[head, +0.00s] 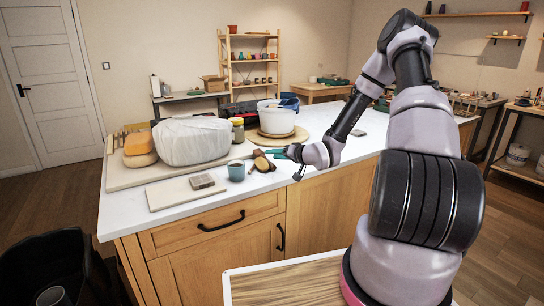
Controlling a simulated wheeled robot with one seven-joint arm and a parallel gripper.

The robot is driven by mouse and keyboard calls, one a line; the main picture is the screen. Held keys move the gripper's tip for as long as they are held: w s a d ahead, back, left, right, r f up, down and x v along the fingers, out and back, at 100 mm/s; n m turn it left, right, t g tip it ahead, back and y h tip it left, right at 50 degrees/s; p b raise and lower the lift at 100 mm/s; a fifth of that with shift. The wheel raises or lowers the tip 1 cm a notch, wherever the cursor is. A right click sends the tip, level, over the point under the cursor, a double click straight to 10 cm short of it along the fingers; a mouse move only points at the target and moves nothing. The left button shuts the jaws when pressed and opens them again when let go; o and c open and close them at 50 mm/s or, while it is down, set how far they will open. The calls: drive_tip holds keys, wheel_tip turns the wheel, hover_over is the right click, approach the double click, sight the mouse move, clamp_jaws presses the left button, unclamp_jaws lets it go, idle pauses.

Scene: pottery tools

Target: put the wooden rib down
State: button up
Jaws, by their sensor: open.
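My gripper (289,161) is low over the white counter, at the left end of my arm, and its jaws look apart. Just left of it lie small brown wooden-looking pieces (262,163), close to a grey-blue cup (236,172). One of these may be the wooden rib, but they are too small to tell. A teal and dark piece shows beside the jaws; I cannot tell whether it is a tool or part of the gripper. I cannot tell whether the jaws touch anything.
A wrapped white block (193,141) and an orange sponge-like lump (139,145) sit on a board at left. A white tub (276,118) stands behind.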

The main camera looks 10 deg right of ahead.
drive_tip(key=v, duration=0.9)
drive_tip(key=s+d+r+g+h, duration=0.25)
drive_tip(key=s+r+h, duration=0.2)
drive_tip(key=r, duration=0.45)
drive_tip(key=s+d+r+g+h, duration=0.25)
drive_tip(key=s+r+h, duration=0.2)
drive_tip(key=r, duration=0.45)
drive_tip(key=s+a+r+m+y, duration=0.1)
drive_tip(key=s+a+r, duration=0.2)
drive_tip(key=s+r, duration=0.3)
drive_tip(key=s+a+r+m+y, duration=0.1)
drive_tip(key=s+a+r, duration=0.3)
drive_tip(key=s, duration=1)
wheel_tip(320, 180, up, 2)
drive_tip(key=shift+a+r+y, duration=0.2)
drive_tip(key=shift+r+y, duration=0.05)
drive_tip(key=shift+y, duration=0.35)
